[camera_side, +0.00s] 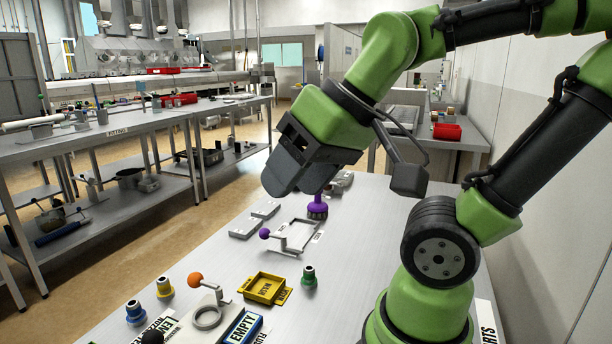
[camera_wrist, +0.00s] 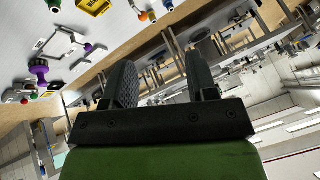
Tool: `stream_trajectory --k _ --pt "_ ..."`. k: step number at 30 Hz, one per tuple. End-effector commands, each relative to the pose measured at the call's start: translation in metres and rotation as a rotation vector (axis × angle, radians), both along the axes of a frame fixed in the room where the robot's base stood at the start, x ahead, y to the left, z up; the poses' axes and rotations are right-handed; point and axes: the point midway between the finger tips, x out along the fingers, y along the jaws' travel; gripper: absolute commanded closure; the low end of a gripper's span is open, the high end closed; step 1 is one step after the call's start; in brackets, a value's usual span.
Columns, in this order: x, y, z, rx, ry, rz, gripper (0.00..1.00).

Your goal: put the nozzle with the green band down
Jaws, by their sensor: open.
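The nozzle with the green band (camera_side: 309,276) stands upright on the grey table, just right of the yellow tray (camera_side: 265,288). It also shows at the top left edge of the wrist view (camera_wrist: 54,5), partly cut off. A nozzle with a yellow band (camera_side: 164,287) and one with a blue band (camera_side: 135,312) stand at the table's left front. My gripper (camera_side: 287,190) is high above the far part of the table, well away from the green-banded nozzle. In the wrist view its two fingers (camera_wrist: 160,78) are apart with nothing between them.
A ring holder with an orange ball handle (camera_side: 196,280) and a blue EMPTY tray (camera_side: 243,328) are at the front. A grey frame with a purple ball (camera_side: 264,233) and a purple-topped brush (camera_side: 317,208) stand farther back. The table's right side is mostly clear.

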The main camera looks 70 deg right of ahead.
Motion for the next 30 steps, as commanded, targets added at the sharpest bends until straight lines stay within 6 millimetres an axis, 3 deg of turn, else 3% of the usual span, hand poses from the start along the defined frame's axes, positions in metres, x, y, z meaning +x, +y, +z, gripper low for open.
stream_trajectory --k 6,20,26,30 --pt "-0.014 0.01 0.003 0.057 -0.038 -0.007 0.43" --pt "-0.012 0.009 0.001 0.036 -0.012 0.003 0.43" --pt "0.006 -0.006 -0.023 -0.137 0.208 0.109 0.43" --pt "0.023 -0.022 -0.05 -0.318 0.432 0.247 0.43"
